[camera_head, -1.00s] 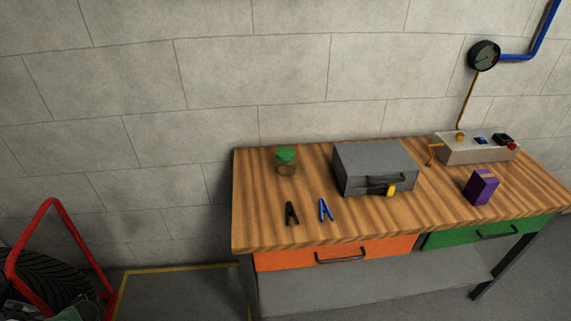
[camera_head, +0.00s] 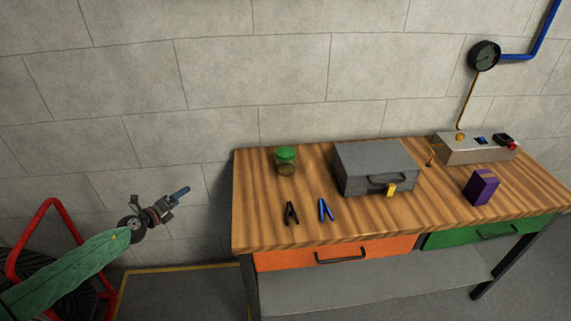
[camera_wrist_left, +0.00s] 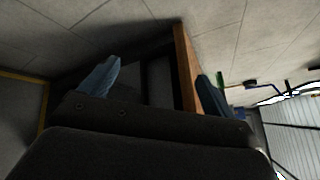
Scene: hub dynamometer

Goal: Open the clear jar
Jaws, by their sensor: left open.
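The clear jar (camera_head: 286,166) stands upright at the back left of the wooden workbench, with its green lid (camera_head: 286,153) on top. My left gripper (camera_head: 183,191) has its arm coming in from the left. It is in the air left of the bench, apart from the jar. In the left wrist view its two blue fingers stand wide apart with nothing between them; the left gripper (camera_wrist_left: 155,85) is open and empty. The jar cannot be made out in the wrist view. My right gripper is in neither view.
On the workbench (camera_head: 262,225) are a grey metal box (camera_head: 374,169) with a yellow padlock, a black clamp (camera_head: 291,213), a blue clamp (camera_head: 326,209), a purple box (camera_head: 481,188) and a grey control box (camera_head: 474,148). A red frame (camera_head: 45,225) stands at lower left.

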